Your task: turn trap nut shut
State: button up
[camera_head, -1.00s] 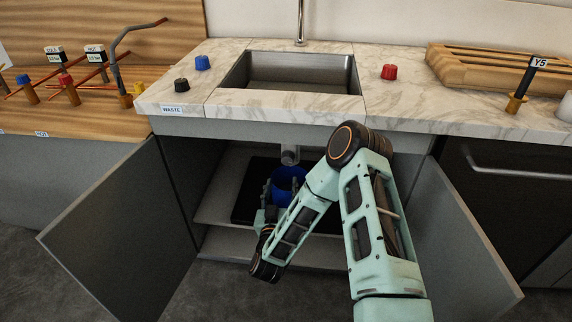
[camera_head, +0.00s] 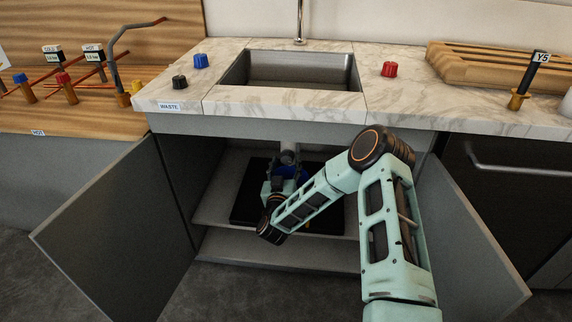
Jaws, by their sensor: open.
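The white drain pipe (camera_head: 288,148) comes down under the sink inside the open cabinet. The trap nut cannot be made out clearly; my arm and gripper cover that spot. A blue part (camera_head: 297,172), partly hidden, sits just below the pipe. My gripper (camera_head: 286,162) is inside the cabinet at the lower end of the pipe, in front of the blue part. It is small and dark here, and I cannot tell whether its fingers touch anything.
Two grey cabinet doors stand open, the left door (camera_head: 115,230) and the right door (camera_head: 465,235). A black mat (camera_head: 245,205) lies on the cabinet shelf (camera_head: 215,215). The countertop with the sink (camera_head: 300,72) is above my gripper. Red, blue and black knobs stand on the counter.

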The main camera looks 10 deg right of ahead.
jog(key=c, duration=1.2)
jog(key=shift+o, duration=0.2)
